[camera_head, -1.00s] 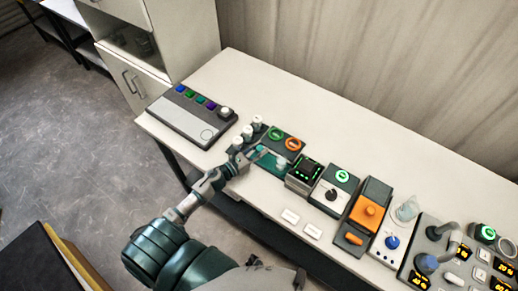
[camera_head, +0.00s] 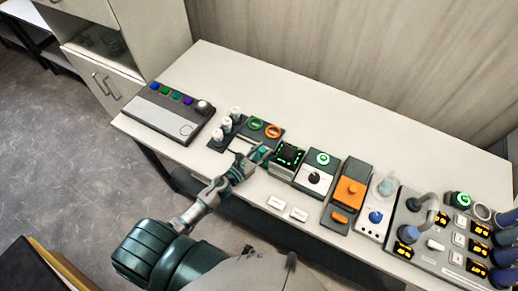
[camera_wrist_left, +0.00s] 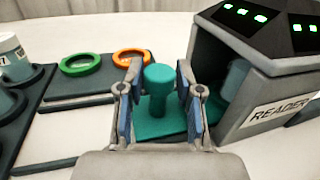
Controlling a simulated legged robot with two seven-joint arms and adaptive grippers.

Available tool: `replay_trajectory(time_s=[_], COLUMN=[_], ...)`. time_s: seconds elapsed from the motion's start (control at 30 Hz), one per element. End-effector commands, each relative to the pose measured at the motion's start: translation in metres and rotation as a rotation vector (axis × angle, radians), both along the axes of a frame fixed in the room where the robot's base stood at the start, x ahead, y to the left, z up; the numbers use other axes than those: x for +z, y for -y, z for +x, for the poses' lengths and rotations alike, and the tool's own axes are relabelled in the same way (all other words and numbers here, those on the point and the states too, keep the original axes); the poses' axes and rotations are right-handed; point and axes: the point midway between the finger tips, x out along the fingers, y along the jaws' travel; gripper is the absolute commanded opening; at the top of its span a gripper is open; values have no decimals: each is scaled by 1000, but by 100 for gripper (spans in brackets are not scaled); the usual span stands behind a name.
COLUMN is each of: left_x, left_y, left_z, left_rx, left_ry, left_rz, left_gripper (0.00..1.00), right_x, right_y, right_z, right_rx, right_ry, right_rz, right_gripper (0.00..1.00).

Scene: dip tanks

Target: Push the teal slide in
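The teal slide is a flat plate with an upright round knob (camera_wrist_left: 159,88); the knob also shows in the head view (camera_head: 264,152), at the left side of the reader. The reader (camera_head: 288,155) is a dark-topped box with green lights; its open side (camera_wrist_left: 232,82) faces the slide in the wrist view. The plate's right part is hidden by a finger, so how far it is inside I cannot tell. My left gripper (camera_head: 257,157) is open, with one finger on each side of the knob and small gaps showing in the wrist view (camera_wrist_left: 160,78). My right gripper is out of view.
A dark base with a green ring (camera_head: 256,124) and an orange ring (camera_head: 273,131) lies behind the slide. White cups (camera_head: 226,124) stand left. A grey panel (camera_head: 170,112) is farther left. Right of the reader are a knob box (camera_head: 316,177) and an orange device (camera_head: 349,191).

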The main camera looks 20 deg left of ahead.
Motion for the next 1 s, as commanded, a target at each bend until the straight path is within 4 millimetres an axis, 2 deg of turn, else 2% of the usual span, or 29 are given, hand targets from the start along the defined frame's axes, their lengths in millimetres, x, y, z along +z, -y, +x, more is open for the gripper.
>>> replay_trajectory(time_s=[0.13, 0.33, 0.47, 0.8, 1.0], left_x=[1, 0, -1, -1, 0], left_y=[0, -5, -9, -27, -32], left_z=[0, 0, -10, -79, -106], left_rx=[2, 4, 4, 4, 2], left_ry=[1, 1, -1, -2, -1], left_rz=[3, -1, -4, 0, 4], left_gripper=[55, 55, 55, 55, 55], right_x=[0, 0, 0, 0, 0], right_y=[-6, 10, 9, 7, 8], right_z=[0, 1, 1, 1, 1], right_rx=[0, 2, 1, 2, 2], right_ry=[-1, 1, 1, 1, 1], right_rz=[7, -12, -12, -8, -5], right_gripper=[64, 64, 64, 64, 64])
